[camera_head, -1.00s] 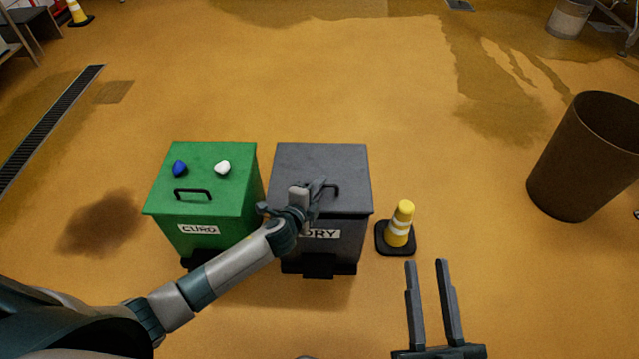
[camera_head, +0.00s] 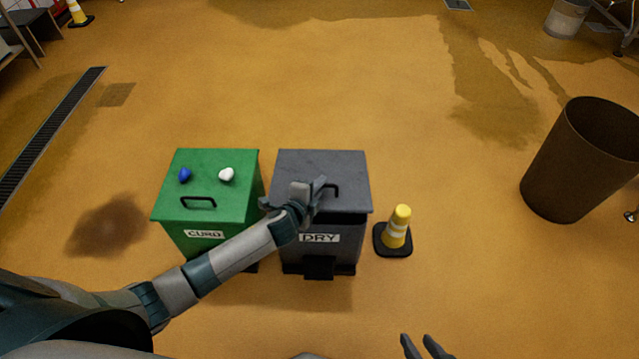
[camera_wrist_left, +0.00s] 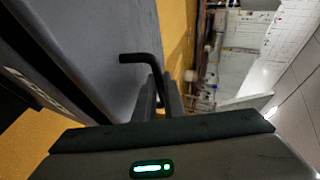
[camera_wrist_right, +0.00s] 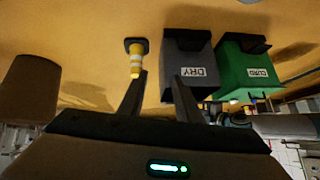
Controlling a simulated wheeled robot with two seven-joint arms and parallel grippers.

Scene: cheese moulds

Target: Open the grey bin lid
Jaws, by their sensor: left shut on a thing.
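The grey bin (camera_head: 345,240), labelled DRY, stands on the floor in the middle of the head view. Its grey lid (camera_head: 325,168) looks closed and flat. A black bar handle (camera_head: 336,188) sits on the lid; it also shows in the left wrist view (camera_wrist_left: 140,58). My left gripper (camera_head: 319,190) is at this handle, its fingers (camera_wrist_left: 160,85) shut on it and partly hiding it. My right gripper (camera_head: 420,343) is open and empty at the bottom edge, its fingers apart in the right wrist view (camera_wrist_right: 158,85), well away from the bin.
A green bin (camera_head: 215,170), labelled CURD, stands close on the left, with a blue lump (camera_head: 185,175) and a white lump (camera_head: 227,174) on its lid. A yellow cone (camera_head: 398,228) stands just right of the grey bin. A brown barrel (camera_head: 565,170) is further right. Floor behind is clear.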

